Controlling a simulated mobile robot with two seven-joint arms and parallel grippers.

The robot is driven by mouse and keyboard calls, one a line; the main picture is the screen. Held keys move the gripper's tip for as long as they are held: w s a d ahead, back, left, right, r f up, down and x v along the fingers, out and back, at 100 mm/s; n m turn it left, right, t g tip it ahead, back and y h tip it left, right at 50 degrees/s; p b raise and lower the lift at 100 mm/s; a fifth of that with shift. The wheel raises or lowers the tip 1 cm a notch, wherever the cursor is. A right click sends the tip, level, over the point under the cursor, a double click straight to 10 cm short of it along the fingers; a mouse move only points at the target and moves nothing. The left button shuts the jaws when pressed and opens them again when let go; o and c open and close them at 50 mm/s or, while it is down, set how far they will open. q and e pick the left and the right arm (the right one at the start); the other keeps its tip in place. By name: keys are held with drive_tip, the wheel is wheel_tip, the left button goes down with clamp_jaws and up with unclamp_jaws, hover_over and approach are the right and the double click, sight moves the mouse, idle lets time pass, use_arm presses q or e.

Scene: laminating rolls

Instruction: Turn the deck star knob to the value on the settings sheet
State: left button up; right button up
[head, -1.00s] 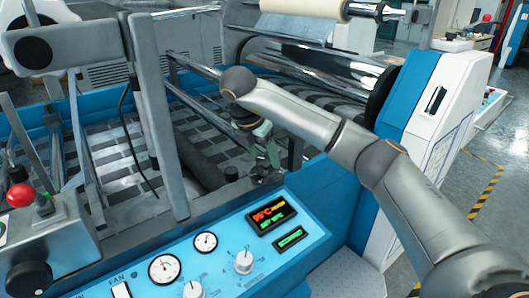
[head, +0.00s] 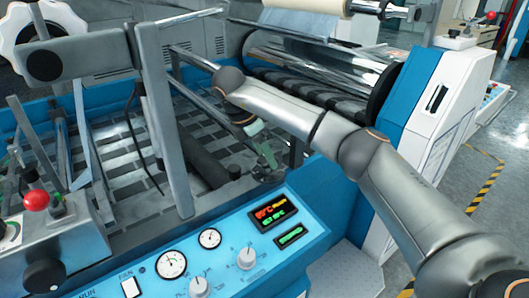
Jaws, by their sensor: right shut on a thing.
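My right arm reaches in from the lower right over the blue machine. My right gripper (head: 266,155) points down at the inner edge of the deck, behind the control panel, and is shut. A small dark part (head: 264,173) shows at its fingertips, probably the deck star knob; its shape and any scale are too small and hidden to read. My left gripper is not in view. I cannot make out a settings sheet.
The blue control panel (head: 222,262) with gauges, white dials and a lit display (head: 274,212) lies in front of the gripper. A grey upright post (head: 162,110) stands to its left. Chrome rollers (head: 320,68) lie behind my arm.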

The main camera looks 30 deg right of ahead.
drive_tip(key=o, duration=1.4)
drive_tip(key=shift+c, duration=0.2)
drive_tip(key=p+v, duration=0.1)
drive_tip(key=v, duration=0.6)
drive_tip(key=shift+r+p, duration=0.3)
drive_tip(key=shift+p, duration=0.05)
drive_tip(key=shift+f, duration=0.1)
